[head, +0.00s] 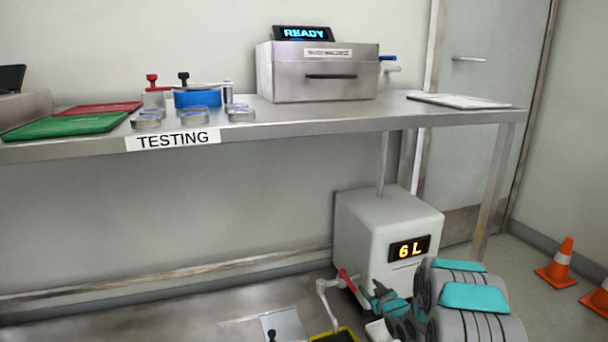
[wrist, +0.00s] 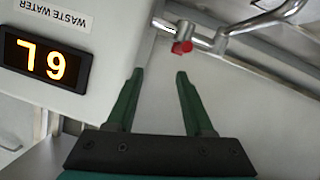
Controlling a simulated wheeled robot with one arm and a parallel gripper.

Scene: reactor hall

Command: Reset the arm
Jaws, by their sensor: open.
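My arm reaches in from the lower right of the head view. My gripper (head: 366,290) is low beside the waste water box (head: 375,215), close to a red tap handle (head: 347,281). In the wrist view my gripper (wrist: 158,76) has its two green fingers spread, with nothing between them. The red handle (wrist: 183,47) shows just beyond the right fingertip, on a metal pipe (wrist: 270,20). I cannot tell whether the finger touches it. The box's lit display (wrist: 43,60) is upside down in the wrist view; it reads 6 L in the head view.
A steel table (head: 300,122) stands above, with a testing label, trays, dishes and a steel machine (head: 318,72) showing READY. A yellow-edged container (head: 335,336) sits below the pipe's spout. Orange cones (head: 557,262) stand on the floor at right.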

